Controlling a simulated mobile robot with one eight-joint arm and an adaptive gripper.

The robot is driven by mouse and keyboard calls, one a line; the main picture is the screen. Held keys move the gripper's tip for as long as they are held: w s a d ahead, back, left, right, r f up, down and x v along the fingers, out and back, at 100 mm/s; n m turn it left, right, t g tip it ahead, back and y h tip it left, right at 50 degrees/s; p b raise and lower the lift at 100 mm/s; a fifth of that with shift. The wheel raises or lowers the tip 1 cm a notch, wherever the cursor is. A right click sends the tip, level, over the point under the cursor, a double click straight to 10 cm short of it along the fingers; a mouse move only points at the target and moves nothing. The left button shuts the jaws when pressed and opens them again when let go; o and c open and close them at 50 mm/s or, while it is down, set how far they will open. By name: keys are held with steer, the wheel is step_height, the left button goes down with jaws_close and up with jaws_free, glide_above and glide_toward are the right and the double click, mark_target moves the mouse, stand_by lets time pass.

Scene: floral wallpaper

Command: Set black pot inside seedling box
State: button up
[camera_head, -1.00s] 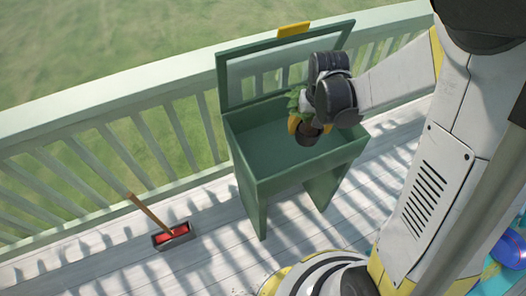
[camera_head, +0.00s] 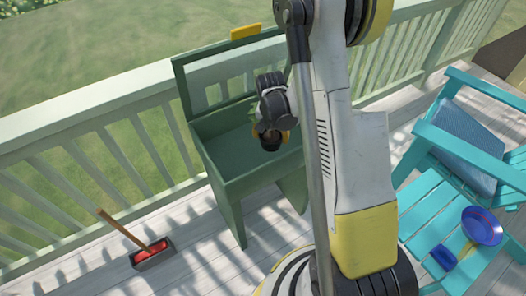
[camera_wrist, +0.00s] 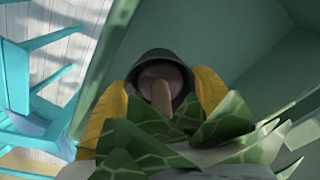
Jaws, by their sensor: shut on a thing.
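The black pot (camera_head: 271,141) hangs in my gripper (camera_head: 270,129) over the open green seedling box (camera_head: 222,166). In the wrist view the black pot (camera_wrist: 158,66) sits between two yellow fingers, with green patterned leaves (camera_wrist: 160,140) in front of it. My gripper is shut on the pot. The pot is above the box's interior, near its right part; its exact height over the box floor cannot be told. The box stands on legs with its framed lid raised at the back. My arm hides part of the box's right side.
A pale green railing (camera_head: 80,115) runs behind the box. A brush with a red and dark head (camera_head: 152,252) lies on the deck at left. A turquoise chair (camera_head: 430,215) holding a blue bowl (camera_head: 482,226) stands at right.

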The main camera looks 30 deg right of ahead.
step_height(320, 180, down, 9)
steer(key=b, duration=0.3)
steer(key=shift+r+b, duration=0.2)
steer(key=shift+b, duration=0.1)
steer(key=shift+f, duration=0.15)
steer(key=o, duration=1.3)
steer(key=shift+o, duration=0.2)
steer(key=r+p, duration=0.1)
steer(key=r, duration=0.3)
steer(key=s+a+r+p, duration=0.1)
steer(key=r+p, duration=0.1)
steer(key=r, duration=0.2)
steer(key=r+p, duration=0.2)
steer(key=r, duration=0.2)
steer(key=shift+s+a, duration=0.15)
steer(key=s+a+r+n+t, duration=0.2)
steer(key=a+r, duration=0.2)
steer(key=r, duration=0.6)
steer(key=s+a+r+n+t+y, duration=0.1)
steer(key=s+a+r+n+t, duration=0.3)
steer(key=s+a+r, duration=0.6)
steer(key=s+r+n, duration=0.2)
steer(key=s+r, duration=0.1)
steer(key=s, duration=0.1)
steer(key=shift+a+r+n, duration=0.15)
steer(key=shift+a+n, duration=0.05)
steer(key=shift+n, duration=0.1)
